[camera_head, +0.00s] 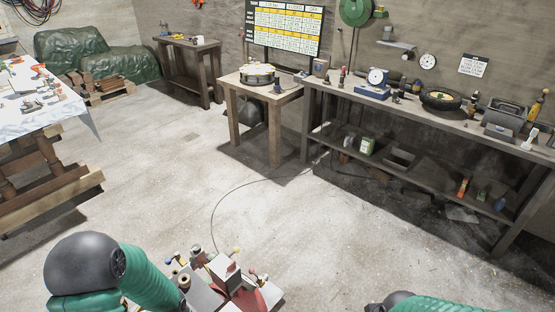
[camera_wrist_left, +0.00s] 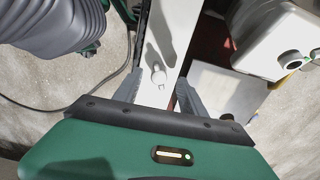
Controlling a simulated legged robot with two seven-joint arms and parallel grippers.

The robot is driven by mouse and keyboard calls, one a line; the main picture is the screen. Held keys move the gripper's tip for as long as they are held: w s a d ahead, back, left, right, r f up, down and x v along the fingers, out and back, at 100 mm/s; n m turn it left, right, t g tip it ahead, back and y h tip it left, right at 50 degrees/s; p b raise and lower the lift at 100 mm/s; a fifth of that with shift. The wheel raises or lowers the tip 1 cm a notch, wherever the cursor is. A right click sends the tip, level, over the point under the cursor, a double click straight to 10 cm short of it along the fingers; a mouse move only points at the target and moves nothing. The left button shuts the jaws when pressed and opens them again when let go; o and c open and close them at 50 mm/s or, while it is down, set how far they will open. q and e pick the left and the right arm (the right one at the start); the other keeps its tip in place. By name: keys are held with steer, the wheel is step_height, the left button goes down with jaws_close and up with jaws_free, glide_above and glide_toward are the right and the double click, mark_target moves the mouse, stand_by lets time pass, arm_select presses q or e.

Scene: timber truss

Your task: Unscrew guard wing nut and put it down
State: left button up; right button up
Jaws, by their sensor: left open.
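In the left wrist view a small pale knob with a short stem, which looks like the wing nut (camera_wrist_left: 158,75), sits on a long white bar (camera_wrist_left: 160,25), apparently the guard. My left gripper (camera_wrist_left: 160,80) is open, its two grey fingers on either side of the bar with the knob between them. I cannot tell whether the fingers touch the bar. In the head view the machine (camera_head: 225,279) stands at the bottom centre, partly hidden by my left arm. The wing nut cannot be made out there. My right gripper is outside both views.
A white housing with round ports (camera_wrist_left: 275,40) is close on the right in the wrist view. A cable (camera_head: 213,205) runs over the floor. A small wooden table (camera_head: 265,90), a long workbench (camera_head: 420,106) and a cloth-covered table (camera_head: 45,110) stand farther off. Open floor lies between.

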arm_select(q)
steer(key=shift+m, duration=0.6)
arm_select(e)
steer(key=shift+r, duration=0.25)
arm_select(q)
steer(key=m+p, duration=0.1)
steer(key=m, duration=0.2)
steer(key=m+p, duration=0.2)
steer(key=m, duration=0.1)
steer(key=r+m+p, duration=0.1)
steer(key=m+p, duration=0.1)
steer(key=m, duration=0.1)
steer(key=shift+d+m, duration=0.1)
steer(key=shift+m, duration=0.2)
steer(key=shift+f+m+p, duration=0.25)
steer(key=shift+m+p, duration=0.2)
steer(key=shift+m, duration=0.55)
steer(key=shift+f+m, duration=0.25)
steer(key=shift+m, duration=0.05)
steer(key=shift+f+b, duration=1.2)
steer(key=shift+f, duration=0.15)
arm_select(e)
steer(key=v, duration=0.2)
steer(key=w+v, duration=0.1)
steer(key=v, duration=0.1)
arm_select(q)
steer(key=shift+r, duration=0.1)
jaws_close()
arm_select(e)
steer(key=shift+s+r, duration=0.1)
